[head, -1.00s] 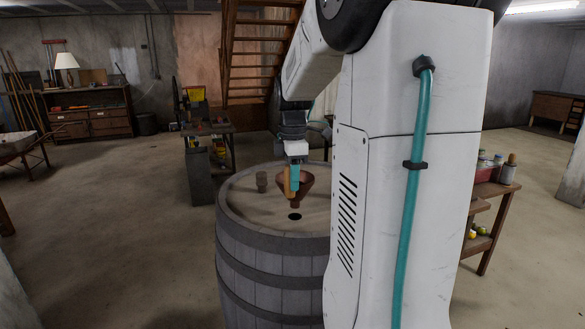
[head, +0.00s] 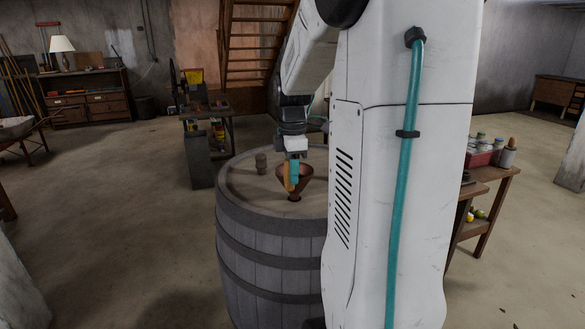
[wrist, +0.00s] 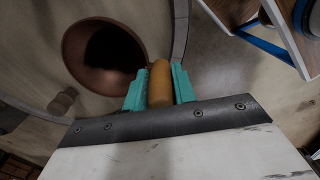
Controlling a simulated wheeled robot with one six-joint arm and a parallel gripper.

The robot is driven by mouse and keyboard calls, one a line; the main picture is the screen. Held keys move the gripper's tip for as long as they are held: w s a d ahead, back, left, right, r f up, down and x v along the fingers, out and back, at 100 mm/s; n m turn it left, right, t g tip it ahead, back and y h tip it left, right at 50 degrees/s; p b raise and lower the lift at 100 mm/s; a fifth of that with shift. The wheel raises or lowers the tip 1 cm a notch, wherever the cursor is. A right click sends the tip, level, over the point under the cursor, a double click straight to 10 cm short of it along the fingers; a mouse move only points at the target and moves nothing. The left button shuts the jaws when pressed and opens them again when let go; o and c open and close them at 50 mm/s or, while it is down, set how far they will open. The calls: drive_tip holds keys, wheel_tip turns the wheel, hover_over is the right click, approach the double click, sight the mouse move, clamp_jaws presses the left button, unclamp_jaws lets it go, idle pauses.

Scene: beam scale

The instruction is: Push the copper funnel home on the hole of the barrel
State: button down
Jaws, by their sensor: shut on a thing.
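The copper funnel (head: 308,174) is upright over the top of the grey wooden barrel (head: 262,262), and its spout is at the dark hole (head: 294,199). I cannot tell how deep the spout sits. In the wrist view my gripper (wrist: 159,88) grips the handle, and the funnel's wide mouth (wrist: 100,55) shows at upper left. The funnel hides the hole there.
A small wooden bung (head: 261,162) stands on the barrel top, left of the funnel. A wooden bench (head: 487,185) with a red tray of jars (head: 480,158) is at right. A small workbench (head: 215,130) stands behind the barrel.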

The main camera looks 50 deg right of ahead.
drive_tip(key=shift+f, duration=1.4)
drive_tip(key=c, duration=1.1)
unclamp_jaws()
drive_tip(key=shift+o, duration=0.2)
drive_tip(key=shift+r, duration=3.9)
